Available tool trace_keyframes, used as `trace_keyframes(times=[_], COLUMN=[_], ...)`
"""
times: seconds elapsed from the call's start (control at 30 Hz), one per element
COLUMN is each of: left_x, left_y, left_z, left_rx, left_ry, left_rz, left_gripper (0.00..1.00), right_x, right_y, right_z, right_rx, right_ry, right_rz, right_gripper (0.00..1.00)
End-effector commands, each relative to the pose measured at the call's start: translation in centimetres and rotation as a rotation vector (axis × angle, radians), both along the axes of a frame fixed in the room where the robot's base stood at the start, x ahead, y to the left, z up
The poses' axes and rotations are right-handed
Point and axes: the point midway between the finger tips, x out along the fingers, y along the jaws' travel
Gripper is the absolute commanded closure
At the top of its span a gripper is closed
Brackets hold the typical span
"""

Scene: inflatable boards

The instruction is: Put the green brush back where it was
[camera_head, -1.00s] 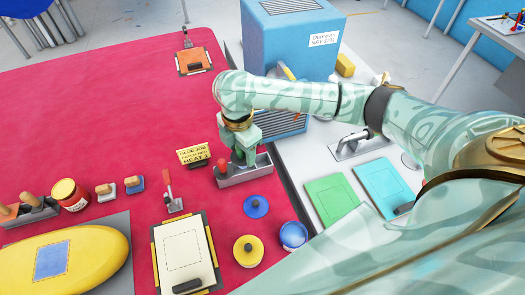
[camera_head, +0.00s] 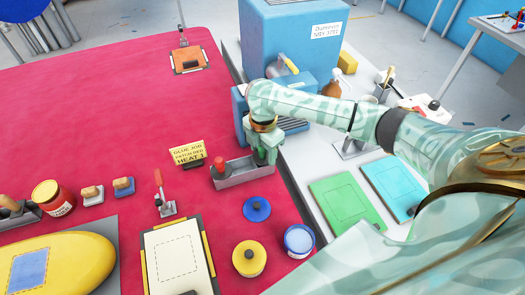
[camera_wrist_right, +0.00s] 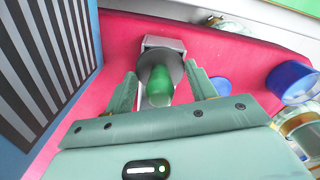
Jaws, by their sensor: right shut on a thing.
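My right gripper (camera_head: 265,155) is over the right end of a grey tray (camera_head: 245,178) on the red table, fingers pointing down. It is shut on the green brush. The brush's rounded green handle (camera_wrist_right: 159,82) shows between the fingers (camera_wrist_right: 162,92) in the right wrist view, with a round grey part beyond it. The grey tray's end (camera_wrist_right: 165,43) shows past that. The brush is hidden in the head view, and I cannot tell whether it touches the tray's floor. A red-handled tool (camera_head: 218,170) stands in the tray's left part. My left gripper is out of view.
A yellow sign (camera_head: 188,154) stands left of the tray. A blue lid (camera_head: 257,208), a yellow pot (camera_head: 249,258) and a blue-rimmed pot (camera_head: 299,240) are in front. A large blue box (camera_head: 285,45) stands behind. Green and cyan sheets lie on the white counter at right.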

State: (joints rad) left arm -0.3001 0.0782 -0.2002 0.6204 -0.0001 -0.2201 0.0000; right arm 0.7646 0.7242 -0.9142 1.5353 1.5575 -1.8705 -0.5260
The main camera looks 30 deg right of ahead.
Motion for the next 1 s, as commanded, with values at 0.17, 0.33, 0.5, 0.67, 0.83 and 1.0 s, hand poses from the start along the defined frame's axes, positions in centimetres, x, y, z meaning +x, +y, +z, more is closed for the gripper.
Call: trace_keyframes(times=[0.17, 0.33, 0.5, 0.67, 0.83, 1.0], left_x=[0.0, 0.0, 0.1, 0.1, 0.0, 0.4], left_y=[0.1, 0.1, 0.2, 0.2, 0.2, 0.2], left_z=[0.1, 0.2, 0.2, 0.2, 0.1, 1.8], left_rx=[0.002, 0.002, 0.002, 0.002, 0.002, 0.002], left_ry=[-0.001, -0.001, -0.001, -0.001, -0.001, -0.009], left_rz=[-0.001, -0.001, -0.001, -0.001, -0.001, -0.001], left_gripper=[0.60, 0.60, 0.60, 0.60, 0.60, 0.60], right_x=[0.0, 0.0, 0.0, 0.0, 0.0, 0.0], right_y=[0.0, 0.0, 0.0, 0.0, 0.0, 0.0], right_z=[-0.1, -0.7, -0.9, -0.8, -0.3, 3.3], right_rx=[0.000, 0.000, 0.000, 0.000, -0.001, -0.001], right_ry=[0.001, 0.000, 0.001, 0.001, -0.001, -0.004], right_rz=[0.000, 0.000, 0.001, 0.000, 0.001, 0.001], right_gripper=[0.62, 0.62, 0.22, 0.22, 0.22, 0.22])
